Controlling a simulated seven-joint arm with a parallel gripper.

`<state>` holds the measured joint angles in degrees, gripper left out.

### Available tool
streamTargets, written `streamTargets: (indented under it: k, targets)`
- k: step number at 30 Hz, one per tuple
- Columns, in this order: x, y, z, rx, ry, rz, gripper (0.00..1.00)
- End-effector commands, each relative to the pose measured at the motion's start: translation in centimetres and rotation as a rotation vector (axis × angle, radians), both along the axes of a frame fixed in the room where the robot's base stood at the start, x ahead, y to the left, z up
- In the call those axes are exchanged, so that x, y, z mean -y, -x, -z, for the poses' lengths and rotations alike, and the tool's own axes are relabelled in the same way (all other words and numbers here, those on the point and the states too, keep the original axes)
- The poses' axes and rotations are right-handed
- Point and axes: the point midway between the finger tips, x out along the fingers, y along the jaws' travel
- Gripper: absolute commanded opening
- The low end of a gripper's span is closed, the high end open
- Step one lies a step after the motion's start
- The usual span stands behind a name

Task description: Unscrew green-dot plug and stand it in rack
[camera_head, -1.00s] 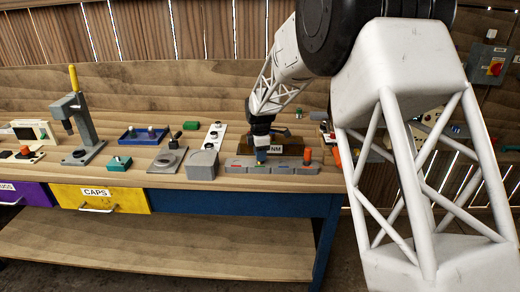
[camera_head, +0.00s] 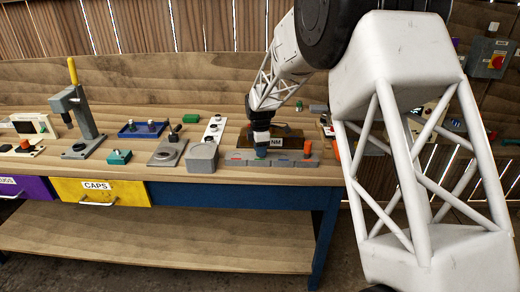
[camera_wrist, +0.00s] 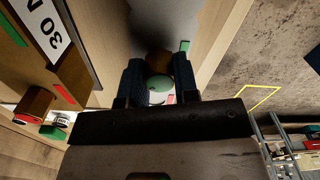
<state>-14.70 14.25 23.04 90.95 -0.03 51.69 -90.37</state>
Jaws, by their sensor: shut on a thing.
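My gripper (camera_head: 261,152) is low over a long grey rack (camera_head: 235,166) with small coloured marks along it, near the front of the bench. In the wrist view the two dark fingers (camera_wrist: 158,88) are shut on a plug with a round green top (camera_wrist: 158,82). The plug's lower end is hidden, so I cannot tell whether it is seated in the rack or just above it. Green and red edge marks show on the grey rack in the wrist view (camera_wrist: 190,25).
Behind the rack is a brown block with a label reading NM (camera_head: 275,142). A grey box (camera_head: 203,158) stands left of the rack. A white strip with knobs (camera_head: 215,130), a blue tray (camera_head: 143,130) and a press (camera_head: 85,125) are farther left. The bench edge is close in front.

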Motion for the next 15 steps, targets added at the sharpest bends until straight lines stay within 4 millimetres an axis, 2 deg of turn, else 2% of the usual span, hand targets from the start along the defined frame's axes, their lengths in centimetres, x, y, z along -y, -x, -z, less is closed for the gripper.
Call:
streamTargets:
  k: [11, 12, 15]
  targets:
    - [0.0, 0.0, 0.53, 0.0, 0.0, 0.0, 0.0]
    - [0.0, -0.01, 0.53, 0.0, 0.0, 0.0, 0.31]
    - [0.0, -0.01, 0.52, 0.0, 0.0, 0.0, 0.47]
